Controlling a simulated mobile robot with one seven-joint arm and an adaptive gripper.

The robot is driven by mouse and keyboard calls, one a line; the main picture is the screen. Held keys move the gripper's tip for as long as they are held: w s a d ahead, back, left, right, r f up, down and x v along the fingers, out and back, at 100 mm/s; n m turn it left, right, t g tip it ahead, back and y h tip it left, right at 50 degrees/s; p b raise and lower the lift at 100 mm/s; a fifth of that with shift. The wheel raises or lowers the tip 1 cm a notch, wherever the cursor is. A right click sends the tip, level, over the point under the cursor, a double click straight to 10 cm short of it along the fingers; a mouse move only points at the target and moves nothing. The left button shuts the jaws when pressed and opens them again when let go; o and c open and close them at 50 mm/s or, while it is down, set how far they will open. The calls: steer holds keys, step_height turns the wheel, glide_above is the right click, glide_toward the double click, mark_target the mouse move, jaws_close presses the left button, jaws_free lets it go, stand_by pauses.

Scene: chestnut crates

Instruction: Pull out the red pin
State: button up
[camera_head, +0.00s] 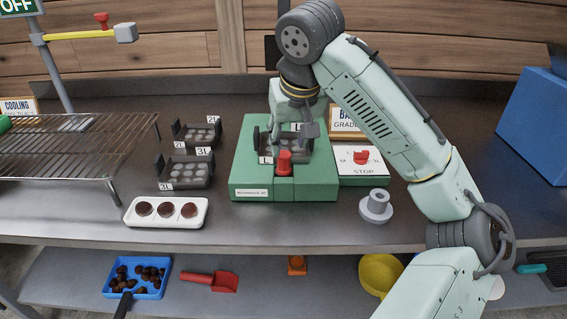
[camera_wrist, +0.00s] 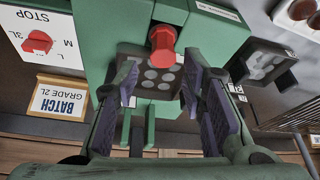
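A red pin with a wide head (camera_head: 285,162) stands at the front middle of the green machine (camera_head: 250,172). In the wrist view the red pin (camera_wrist: 163,46) lies just beyond my fingertips, in front of a dark plate with pale round spots. My gripper (camera_head: 297,128) is above the machine, behind the pin in the head view. In the wrist view my gripper (camera_wrist: 165,82) has its two fingers wide apart with nothing between them. I cannot tell how deep the pin sits. Another small red piece (camera_head: 102,19) tops the yellow bar at the upper left.
A white panel with a red knob (camera_head: 361,157) adjoins the machine, with a grey flanged piece (camera_head: 376,206) in front. Dark trays (camera_head: 185,171), a white tray with brown discs (camera_head: 190,220) and a wire rack (camera_head: 70,148) stand left. A blue bin (camera_head: 535,125) stands right.

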mark_target(285, 156)
steer(key=shift+p+x, duration=0.5)
steer(key=shift+x, duration=2.6)
steer(key=shift+s+a, duration=0.15)
steer(key=shift+c, duration=0.2)
jaws_close()
